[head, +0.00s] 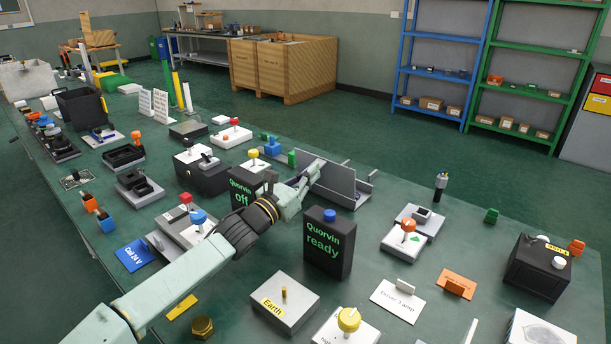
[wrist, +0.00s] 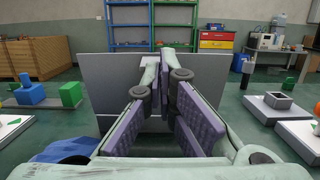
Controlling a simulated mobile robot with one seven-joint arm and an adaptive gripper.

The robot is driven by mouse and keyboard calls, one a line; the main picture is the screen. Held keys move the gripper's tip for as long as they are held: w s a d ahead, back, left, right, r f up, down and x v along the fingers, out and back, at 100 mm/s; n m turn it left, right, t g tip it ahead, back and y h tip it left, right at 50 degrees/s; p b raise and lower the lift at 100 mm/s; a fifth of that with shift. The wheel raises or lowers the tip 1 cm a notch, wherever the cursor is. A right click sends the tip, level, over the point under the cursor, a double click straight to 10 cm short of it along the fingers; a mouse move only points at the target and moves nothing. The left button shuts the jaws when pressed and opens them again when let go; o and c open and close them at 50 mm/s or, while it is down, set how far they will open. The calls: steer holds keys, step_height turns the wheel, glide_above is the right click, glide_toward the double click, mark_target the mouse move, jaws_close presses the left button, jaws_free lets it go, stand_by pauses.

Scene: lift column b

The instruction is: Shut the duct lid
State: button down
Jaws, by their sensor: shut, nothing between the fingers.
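The duct (head: 362,192) is a grey channel on the green bench, right of the middle in the head view. Its lid (head: 338,180) is a flat grey panel standing up steeply, so the duct is open. In the wrist view the lid (wrist: 110,80) fills the middle as a broad upright plate. My gripper (head: 314,168) is at the near side of the lid, close to its upper edge; the fingers hide part of it. The wrist view shows my gripper (wrist: 164,66) shut and empty in front of the plate. I cannot tell whether the fingertips touch it.
A black "Quorvin ready" box (head: 330,241) with a blue knob stands close in front of the duct. Another black box, reading "Quorvin off" (head: 243,190), is beside my wrist.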

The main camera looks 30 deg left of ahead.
steer(key=shift+r, duration=0.1)
stand_by(0.3)
steer(key=shift+w+d+r+g+p, duration=0.1)
steer(key=shift+w+g+p, duration=0.1)
steer(key=shift+g+p, duration=0.15)
